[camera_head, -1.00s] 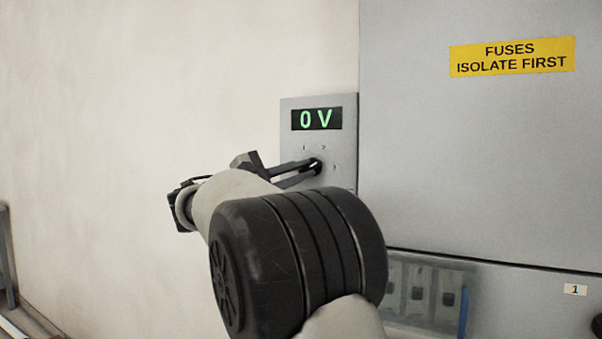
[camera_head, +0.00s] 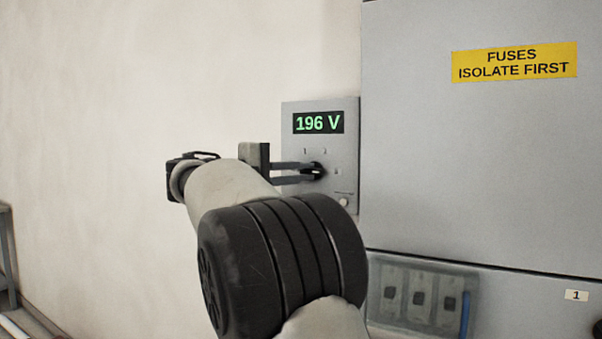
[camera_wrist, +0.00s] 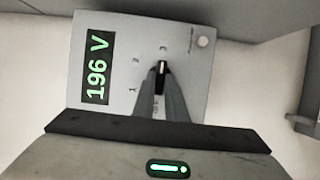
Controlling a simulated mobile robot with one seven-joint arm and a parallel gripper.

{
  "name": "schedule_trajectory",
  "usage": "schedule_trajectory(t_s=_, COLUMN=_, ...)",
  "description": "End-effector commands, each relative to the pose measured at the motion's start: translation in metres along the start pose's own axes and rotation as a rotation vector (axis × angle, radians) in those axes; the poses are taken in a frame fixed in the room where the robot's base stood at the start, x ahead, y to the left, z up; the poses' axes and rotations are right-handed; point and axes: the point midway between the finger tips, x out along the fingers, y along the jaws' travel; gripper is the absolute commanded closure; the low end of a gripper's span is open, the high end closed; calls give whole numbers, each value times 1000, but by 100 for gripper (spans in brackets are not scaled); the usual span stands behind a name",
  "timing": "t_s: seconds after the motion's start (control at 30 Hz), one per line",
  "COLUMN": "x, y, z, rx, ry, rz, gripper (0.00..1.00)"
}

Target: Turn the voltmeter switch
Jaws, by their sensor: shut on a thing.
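The voltmeter panel (camera_head: 346,150) is a grey plate on the side of the grey cabinet. Its display (camera_head: 318,122) reads 196 V in green. The black switch knob (camera_head: 318,171) sits below the display, with small position marks around it. My gripper (camera_head: 312,172) reaches in from the left with its fingers closed on the knob. In the wrist view the fingertips (camera_wrist: 162,75) are on both sides of the knob, whose pale pointer line shows between them. The numbers 1, 2 and 3 show beside the knob; part of the panel is hidden behind the fingers.
The grey cabinet (camera_head: 480,170) stands right of the panel with a yellow "FUSES ISOLATE FIRST" label (camera_head: 514,62). A clear-covered row of fuse blocks (camera_head: 420,297) is at lower right. The pale wall (camera_head: 120,90) at left is bare. A small round button (camera_wrist: 203,42) is on the panel.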

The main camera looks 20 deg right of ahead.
Motion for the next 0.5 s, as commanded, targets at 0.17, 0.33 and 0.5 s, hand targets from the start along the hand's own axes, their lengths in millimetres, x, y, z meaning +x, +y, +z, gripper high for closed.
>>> schedule_trajectory(t_s=0.17, x=0, y=0, z=0, rx=4, ry=1, rz=-3, gripper=100)
schedule_trajectory(t_s=0.33, x=0, y=0, z=0, rx=4, ry=2, rz=-3, gripper=100)
schedule_trajectory(t_s=0.5, x=0, y=0, z=0, rx=4, ry=1, rz=-2, gripper=70)
